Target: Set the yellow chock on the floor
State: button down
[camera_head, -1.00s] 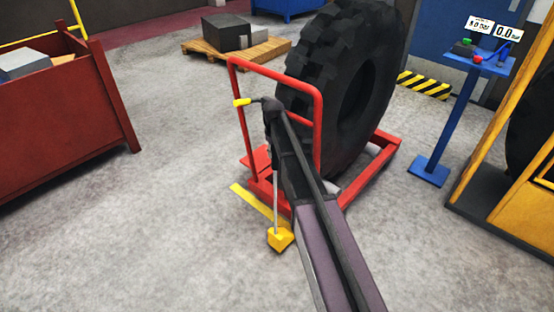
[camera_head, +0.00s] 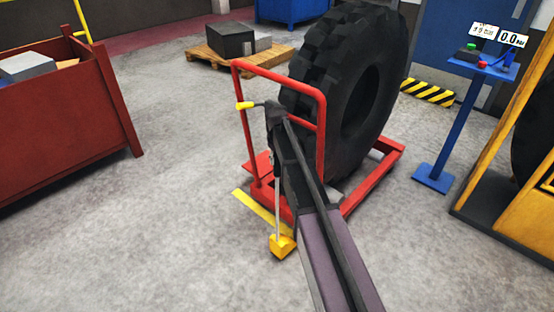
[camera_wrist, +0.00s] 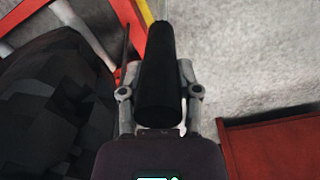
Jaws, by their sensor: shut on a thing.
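The yellow chock (camera_head: 282,246) is at the lower end of a thin grey rod (camera_head: 277,195), beside the front corner of the red tyre cart. My gripper (camera_wrist: 158,78) is shut on the black grip (camera_wrist: 160,50) in the wrist view, a finger on each side. The chock is at or just above the grey floor (camera_head: 170,230); I cannot tell whether it touches. The chock is not visible in the wrist view, and my arm hides part of the cart.
The red cart (camera_head: 325,100) carries a large black tyre (camera_head: 310,72). A yellow floor stripe (camera_head: 262,212) lies behind the chock. A red bin (camera_head: 65,130) stands left, a blue stand (camera_head: 452,130) right. Floor left of the chock is clear.

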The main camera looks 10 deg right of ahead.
jog(key=shift+f+b, duration=0.45)
jog(key=shift+f, duration=0.35)
jog(key=shift+c, duration=1.5)
grip_release()
notch_tip(320, 180, up, 12)
jog(key=p, duration=1.2)
jog(key=shift+s+a, duration=0.1)
jog(key=shift+a, duration=0.05)
jog(key=s+d+m, duration=0.1)
jog(key=s+m, duration=0.2)
jog(key=s, duration=2.6)
jog(key=shift+m, duration=0.3)
